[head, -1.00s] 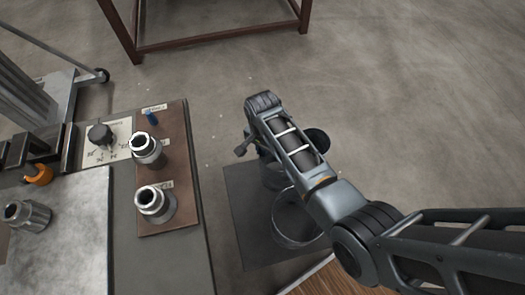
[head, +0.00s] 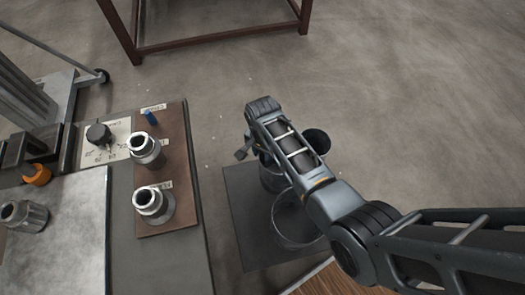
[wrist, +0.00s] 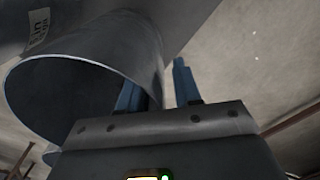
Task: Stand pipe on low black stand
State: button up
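A low dark stand (head: 240,215) lies flat on the floor, partly hidden by my arm. Round open-topped grey pipes show beside and under my arm: a wide one (head: 297,220) at the stand's front, another (head: 272,176) behind it, and a dark-mouthed one (head: 317,142) right of my arm. In the wrist view a big grey pipe (wrist: 145,45), its round mouth facing me, fills the left. My gripper (wrist: 157,85) is open, one finger against or over the pipe's edge, the other clear at its right. Whether it touches is unclear. In the head view its tip is mostly hidden.
A bench with a brown board (head: 182,195) bearing two metal fittings (head: 146,150) stands at left. A steel plate (head: 55,250) and an orange part (head: 37,174) lie farther left. A red-brown frame (head: 215,38) is at the back. Floor to the right is clear.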

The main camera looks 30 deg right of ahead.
jog(key=shift+r, duration=0.1)
notch_tip(320, 180, up, 12)
jog(key=shift+r+p, duration=0.1)
jog(key=shift+p, duration=1.15)
jog(key=s+d+f+n+t+h, duration=0.1)
jog(key=s+d+n+t, duration=0.25)
jog(key=s, duration=0.45)
jog(key=s+d+f+n+t+h, duration=0.1)
jog(key=s+d+n+t, duration=0.25)
jog(key=s, duration=0.55)
jog(key=s+a+r+n+t, duration=0.2)
jog(key=s+r, duration=0.4)
jog(key=r, duration=0.3)
jog(key=s+a+r+n+t+y, duration=0.1)
jog(key=s+a+r+t, duration=0.2)
jog(key=r, duration=0.6)
jog(key=s+a+r+n+t+y, duration=0.1)
jog(key=s+a+r+n+t, duration=0.1)
jog(key=s+r, duration=0.6)
jog(key=shift+s+a+r+n+t, duration=0.3)
jog(key=shift+r+t, duration=0.15)
jog(key=shift+t, duration=0.05)
